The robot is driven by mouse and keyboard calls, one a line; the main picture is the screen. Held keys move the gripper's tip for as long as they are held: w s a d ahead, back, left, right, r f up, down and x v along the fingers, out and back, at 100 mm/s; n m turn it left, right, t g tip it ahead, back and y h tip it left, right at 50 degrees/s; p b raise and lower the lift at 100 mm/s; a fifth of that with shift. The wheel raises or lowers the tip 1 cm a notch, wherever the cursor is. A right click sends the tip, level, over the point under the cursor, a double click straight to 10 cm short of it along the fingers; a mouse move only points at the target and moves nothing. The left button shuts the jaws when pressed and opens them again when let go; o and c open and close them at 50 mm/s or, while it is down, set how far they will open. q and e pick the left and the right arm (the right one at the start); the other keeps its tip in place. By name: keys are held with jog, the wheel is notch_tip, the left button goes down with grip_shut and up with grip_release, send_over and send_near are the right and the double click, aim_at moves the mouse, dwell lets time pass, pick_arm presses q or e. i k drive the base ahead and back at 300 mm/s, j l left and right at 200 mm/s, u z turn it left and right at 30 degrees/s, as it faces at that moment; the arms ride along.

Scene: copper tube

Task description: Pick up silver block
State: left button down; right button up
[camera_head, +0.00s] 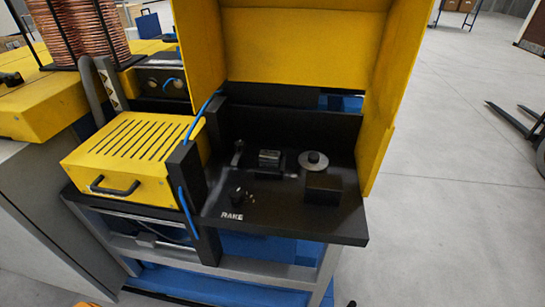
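A small silver-grey block (269,157) sits on the black work surface (285,222) of the yellow machine, near the middle of the picture. It is small in the view, and I cannot tell whether it rests loosely or in a holder. Neither of my grippers can be made out in this view.
A silver round disc (313,160) and a black box (323,188) stand right of the block. Small black knobs (239,197) are at its front left. Yellow panels (305,55) enclose the back and sides. A yellow slotted cover (133,150) with a handle stands left.

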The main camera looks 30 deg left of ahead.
aim_at(269, 158)
jog(key=i+l+u, duration=0.1)
jog(key=l+u, duration=0.2)
jog(key=i+l+u, duration=0.2)
jog(key=l+u, duration=0.25)
jog(key=i+l+u, duration=0.15)
jog(key=l+u, duration=0.7)
jog(key=l, duration=0.15)
jog(key=l+u, duration=0.45)
jog(key=l, duration=0.1)
